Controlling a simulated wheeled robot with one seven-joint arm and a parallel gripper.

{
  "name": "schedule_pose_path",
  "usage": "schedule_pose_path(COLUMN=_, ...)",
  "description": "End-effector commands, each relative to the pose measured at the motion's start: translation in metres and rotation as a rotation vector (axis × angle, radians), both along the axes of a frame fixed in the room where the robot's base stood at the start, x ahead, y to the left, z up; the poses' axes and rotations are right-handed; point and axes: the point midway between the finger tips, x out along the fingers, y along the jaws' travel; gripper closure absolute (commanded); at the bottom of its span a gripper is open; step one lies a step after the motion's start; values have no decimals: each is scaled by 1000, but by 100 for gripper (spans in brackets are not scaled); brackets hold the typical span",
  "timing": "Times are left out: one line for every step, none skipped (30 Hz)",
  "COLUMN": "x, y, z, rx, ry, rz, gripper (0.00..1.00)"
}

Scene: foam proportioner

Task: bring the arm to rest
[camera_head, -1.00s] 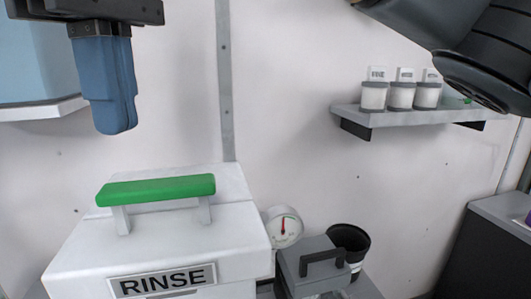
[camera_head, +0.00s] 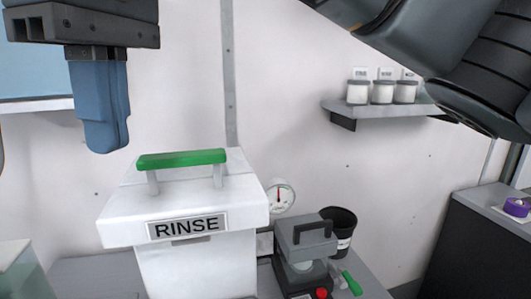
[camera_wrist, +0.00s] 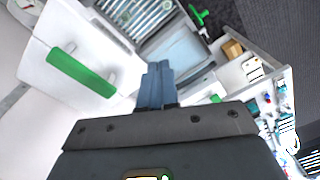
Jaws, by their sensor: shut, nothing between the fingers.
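My gripper (camera_head: 106,148) hangs at the upper left of the head view, its blue fingers shut with nothing between them and pointing down. In the wrist view my gripper (camera_wrist: 154,66) shows its two blue fingers side by side. It is above and to the left of the white RINSE box (camera_head: 186,226), apart from its green handle (camera_head: 181,159). The wrist view also shows the green handle (camera_wrist: 80,73) to the left of the fingers. Part of my arm crosses the upper right of the head view.
A wall shelf (camera_head: 381,110) holds several small white-filled jars at right. A dial gauge (camera_head: 280,196), a grey device (camera_head: 303,247) with a dark handle and a black cup (camera_head: 340,228) stand right of the box. A purple roll (camera_head: 517,207) lies on the right counter.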

Motion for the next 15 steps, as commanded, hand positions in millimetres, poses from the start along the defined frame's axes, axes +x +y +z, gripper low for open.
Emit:
schedule_pose_path(x=-1, y=2, z=-3, rx=15, ry=6, rz=4, gripper=100)
schedule_pose_path(x=-1, y=4, z=-6, rx=26, ry=11, rz=5, gripper=100)
schedule_pose_path(x=-1, y=6, z=-9, rx=40, ry=17, rz=7, gripper=100)
schedule_pose_path(x=-1, y=7, z=-11, rx=51, ry=20, rz=8, gripper=100)
schedule_pose_path(x=-1, y=10, z=-14, rx=65, ry=26, rz=9, gripper=100)
schedule_pose_path(x=-1, y=12, z=-18, rx=83, ry=33, rz=11, gripper=100)
schedule_pose_path(x=-2, y=14, z=-21, rx=98, ry=39, rz=12, gripper=100)
schedule_pose_path(x=-2, y=16, z=-24, rx=114, ry=44, rz=14, gripper=100)
schedule_pose_path(x=-2, y=20, z=-29, rx=137, ry=53, rz=15, gripper=100)
schedule_pose_path(x=-2, y=22, z=-32, rx=154, ry=60, rz=16, gripper=100)
schedule_pose_path(x=-2, y=25, z=-36, rx=175, ry=67, rz=15, gripper=100)
schedule_pose_path(x=-3, y=28, z=-41, rx=201, ry=76, rz=16, gripper=100)
schedule_pose_path(x=-3, y=31, z=-45, rx=223, ry=85, rz=16, gripper=100)
schedule_pose_path(x=-4, y=34, z=-50, rx=249, ry=94, rz=15, gripper=100)
schedule_pose_path(x=-4, y=39, z=-56, rx=285, ry=107, rz=13, gripper=100)
